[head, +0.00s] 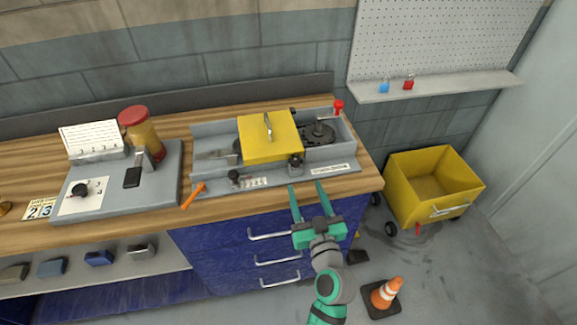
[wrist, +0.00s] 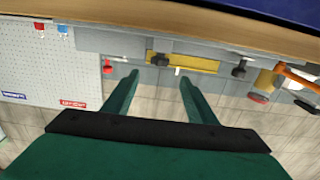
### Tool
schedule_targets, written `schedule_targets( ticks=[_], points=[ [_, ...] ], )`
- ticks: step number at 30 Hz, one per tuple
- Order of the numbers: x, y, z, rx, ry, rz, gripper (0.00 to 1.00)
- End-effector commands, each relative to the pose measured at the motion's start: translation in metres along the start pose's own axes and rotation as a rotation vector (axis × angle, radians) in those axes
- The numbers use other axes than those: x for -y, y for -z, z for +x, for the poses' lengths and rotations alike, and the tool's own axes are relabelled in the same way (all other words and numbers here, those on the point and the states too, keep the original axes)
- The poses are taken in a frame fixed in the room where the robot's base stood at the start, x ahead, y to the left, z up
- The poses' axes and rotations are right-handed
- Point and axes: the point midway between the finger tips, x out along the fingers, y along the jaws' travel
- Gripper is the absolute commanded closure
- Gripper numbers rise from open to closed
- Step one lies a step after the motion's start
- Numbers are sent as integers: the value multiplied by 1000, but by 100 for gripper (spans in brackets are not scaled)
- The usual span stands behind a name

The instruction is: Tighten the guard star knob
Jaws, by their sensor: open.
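The yellow guard (head: 270,137) lies over the grey machine bed (head: 330,150) on the bench, with a metal handle on top. A dark knob (head: 296,163) sits at the guard's front right corner; it also shows in the wrist view (wrist: 159,60), between the fingers in the picture but beyond their tips. A second dark knob (head: 234,176) stands on the bed's front, left of the guard. My gripper (head: 305,186) is open and empty at the bench's front edge, short of the knob and touching nothing that I can see. How tight the knob sits cannot be seen.
An orange handle (head: 194,194) sticks out left of the bed. A red knob (head: 338,107) stands at its back right. A yellow cart (head: 403,190) and a cone (head: 387,292) stand on the floor.

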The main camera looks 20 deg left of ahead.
Motion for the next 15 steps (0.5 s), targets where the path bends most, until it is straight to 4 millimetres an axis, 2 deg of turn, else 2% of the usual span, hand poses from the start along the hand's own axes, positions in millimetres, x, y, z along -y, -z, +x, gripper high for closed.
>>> schedule_targets(
  ticks=[15],
  points=[
    [-1, 0, 82, 0, -1, 1, 48]
  ],
)
